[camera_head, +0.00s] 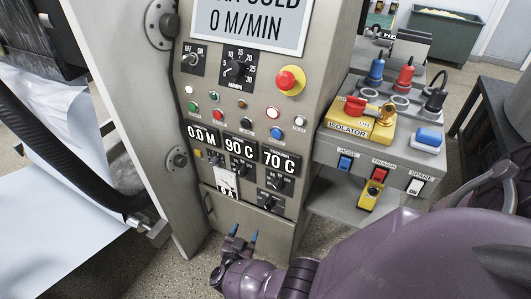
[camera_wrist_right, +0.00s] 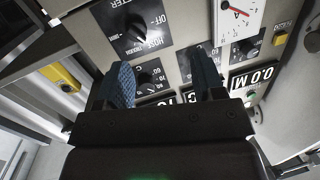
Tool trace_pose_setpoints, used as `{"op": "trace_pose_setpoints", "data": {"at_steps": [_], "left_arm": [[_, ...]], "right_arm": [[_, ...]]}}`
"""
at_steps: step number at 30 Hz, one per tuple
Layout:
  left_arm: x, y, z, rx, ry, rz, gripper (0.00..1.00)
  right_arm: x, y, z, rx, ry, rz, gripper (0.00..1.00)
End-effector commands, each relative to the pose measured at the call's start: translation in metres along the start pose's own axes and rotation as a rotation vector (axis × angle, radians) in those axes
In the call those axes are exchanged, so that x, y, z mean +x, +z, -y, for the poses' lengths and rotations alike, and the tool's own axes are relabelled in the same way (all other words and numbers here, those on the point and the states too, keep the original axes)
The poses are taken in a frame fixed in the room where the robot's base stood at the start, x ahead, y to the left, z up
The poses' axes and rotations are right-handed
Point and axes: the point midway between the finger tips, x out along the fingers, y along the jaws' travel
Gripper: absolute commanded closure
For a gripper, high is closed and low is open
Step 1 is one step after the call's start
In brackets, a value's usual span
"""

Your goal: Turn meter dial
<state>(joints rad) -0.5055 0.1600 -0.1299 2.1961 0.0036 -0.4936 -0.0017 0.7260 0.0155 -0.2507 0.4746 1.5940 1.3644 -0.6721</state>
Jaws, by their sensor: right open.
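The beige control panel (camera_head: 262,118) carries a large M/MIN dial (camera_head: 236,69) with a black knob. Lower down are readouts for 0.0 M (camera_head: 201,136), 90 C (camera_head: 239,149) and 70 C (camera_head: 278,161), with small black knobs beneath. My right gripper (camera_head: 244,234) is open and empty in front of the lower panel, below these knobs. In the right wrist view its two blue-padded fingers (camera_wrist_right: 165,84) stand apart, with a small numbered dial (camera_wrist_right: 151,77) showing between them, apparently beyond the tips. The 0.0 M readout (camera_wrist_right: 264,76) shows upside down there. My left gripper is out of view.
A grey box with a yellow isolator (camera_head: 358,126) and coloured switches projects at the right. A yellow pendant (camera_head: 371,190) hangs on it. A white gauge (camera_wrist_right: 237,16) and an OFF-marked knob (camera_wrist_right: 136,33) are near the right fingers. A white paper web (camera_head: 65,215) fills the left.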

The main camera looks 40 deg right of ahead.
Motion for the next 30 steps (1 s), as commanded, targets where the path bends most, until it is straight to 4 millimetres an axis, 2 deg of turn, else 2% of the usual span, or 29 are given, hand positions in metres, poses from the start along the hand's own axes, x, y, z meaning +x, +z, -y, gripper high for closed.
{"op": "trace_pose_setpoints", "data": {"at_steps": [4,11,17,24,30], "left_arm": [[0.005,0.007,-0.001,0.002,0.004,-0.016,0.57],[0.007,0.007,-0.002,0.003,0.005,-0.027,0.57],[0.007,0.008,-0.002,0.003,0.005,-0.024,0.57],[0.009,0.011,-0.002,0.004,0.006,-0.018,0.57],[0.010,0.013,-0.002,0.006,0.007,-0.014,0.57]], "right_arm": [[0.000,0.002,-0.017,-0.079,0.127,-0.060,0.38],[0.006,-0.003,-0.024,-0.107,0.180,-0.089,0.38],[0.033,-0.006,-0.028,-0.107,0.178,-0.091,0.38],[0.073,-0.009,-0.035,-0.107,0.176,-0.089,0.38],[0.097,-0.011,-0.040,-0.107,0.176,-0.087,0.38]]}}
